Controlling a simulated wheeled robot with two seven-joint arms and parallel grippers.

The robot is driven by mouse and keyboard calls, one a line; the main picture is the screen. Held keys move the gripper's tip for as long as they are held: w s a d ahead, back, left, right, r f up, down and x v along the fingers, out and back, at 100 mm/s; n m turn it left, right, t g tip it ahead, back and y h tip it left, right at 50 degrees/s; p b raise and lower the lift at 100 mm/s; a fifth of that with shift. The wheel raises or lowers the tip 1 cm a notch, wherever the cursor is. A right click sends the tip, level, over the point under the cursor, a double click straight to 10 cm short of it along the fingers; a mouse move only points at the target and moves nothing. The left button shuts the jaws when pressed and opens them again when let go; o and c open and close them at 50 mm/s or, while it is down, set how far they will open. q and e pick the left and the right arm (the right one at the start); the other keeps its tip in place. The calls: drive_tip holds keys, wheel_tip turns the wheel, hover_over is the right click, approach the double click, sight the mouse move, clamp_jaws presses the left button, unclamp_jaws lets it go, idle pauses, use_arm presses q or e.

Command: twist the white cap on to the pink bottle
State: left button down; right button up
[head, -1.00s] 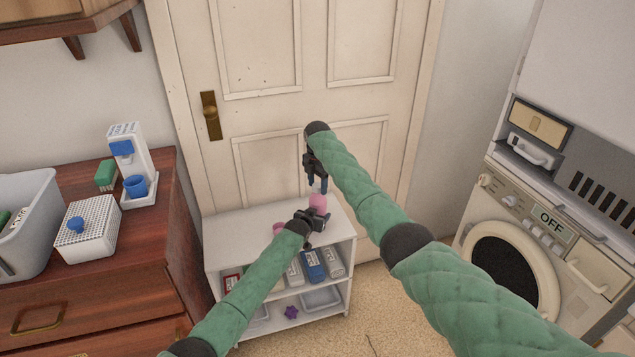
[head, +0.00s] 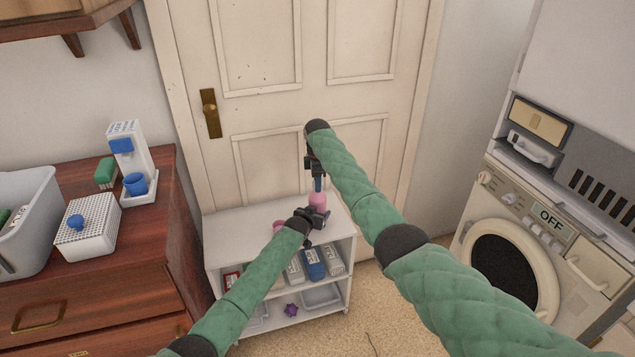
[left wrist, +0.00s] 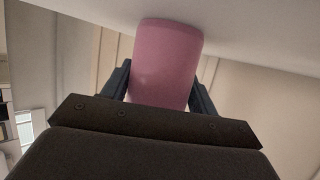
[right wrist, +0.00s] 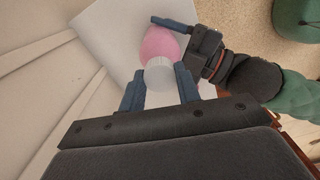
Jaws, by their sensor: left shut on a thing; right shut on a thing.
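The pink bottle (head: 317,199) is above the top of the white shelf unit. My left gripper (head: 316,214) is shut on its side; the bottle fills the space between the fingers in the left wrist view (left wrist: 165,60). My right gripper (head: 317,183) is above the bottle, pointing down. In the right wrist view, the ribbed white cap (right wrist: 160,75) is between its fingers, in line with the top of the bottle (right wrist: 160,44) and seemingly touching it. How far the cap is seated cannot be told. The cap is hidden in the head view.
The white shelf unit (head: 232,224) stands before the door, with another pink item (head: 277,226) on top, partly behind my left arm. A wooden dresser (head: 150,230) is left, a washing machine (head: 510,262) right.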

drive_tip(key=m, duration=1.1)
drive_tip(key=shift+m, duration=0.4)
drive_tip(key=m, duration=1.2)
drive_tip(key=shift+w, duration=0.1)
drive_tip(key=o, duration=1.1)
drive_tip(key=shift+c, duration=0.2)
drive_tip(key=shift+r, duration=2.25)
drive_tip(key=shift+r, duration=0.1)
drive_tip(key=shift+c, duration=0.3)
